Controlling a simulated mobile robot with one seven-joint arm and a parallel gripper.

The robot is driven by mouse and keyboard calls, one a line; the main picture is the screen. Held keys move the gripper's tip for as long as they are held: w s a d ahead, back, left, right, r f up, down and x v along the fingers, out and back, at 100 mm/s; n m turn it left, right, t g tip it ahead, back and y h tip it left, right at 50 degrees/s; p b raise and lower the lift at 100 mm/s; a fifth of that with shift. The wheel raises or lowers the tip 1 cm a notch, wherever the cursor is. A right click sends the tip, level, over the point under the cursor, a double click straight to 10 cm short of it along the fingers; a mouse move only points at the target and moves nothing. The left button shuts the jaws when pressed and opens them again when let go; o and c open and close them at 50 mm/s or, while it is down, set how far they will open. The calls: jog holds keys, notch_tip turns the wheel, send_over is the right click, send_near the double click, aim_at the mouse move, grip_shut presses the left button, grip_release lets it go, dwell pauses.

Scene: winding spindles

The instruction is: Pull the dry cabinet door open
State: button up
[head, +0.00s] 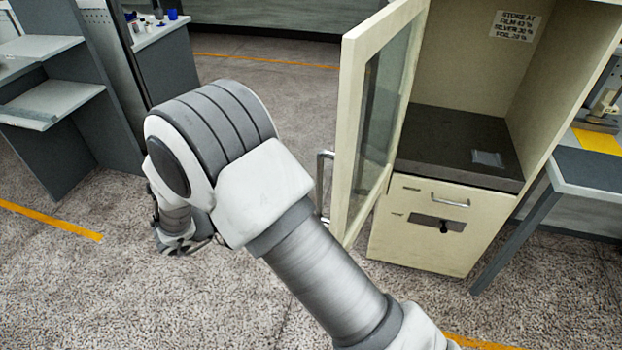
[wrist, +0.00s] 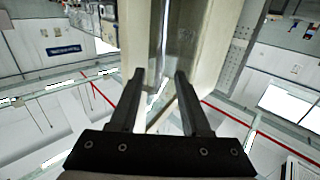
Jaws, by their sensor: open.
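The dry cabinet (head: 450,240) is cream, and its glazed door (head: 354,130) stands swung wide open to the left, showing the inside. The door's grey bar handle (head: 321,185) is on its outer face. My gripper (head: 180,245) is low to the left of the handle and apart from it, partly hidden behind my arm. In the wrist view my gripper (wrist: 160,75) is open with nothing held between its fingers. A cream framed panel with a glass strip, probably the door (wrist: 205,45), shows beyond the fingertips.
The cabinet holds a dark shelf (head: 445,150) with a small grey flat piece, and a drawer front (head: 435,215) below. A grey bench (head: 60,100) stands at left and a table (head: 590,170) at right. The speckled floor left of my arm is clear.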

jog(key=v, duration=1)
jog(key=shift+b, duration=0.3)
jog(key=shift+d, duration=0.1)
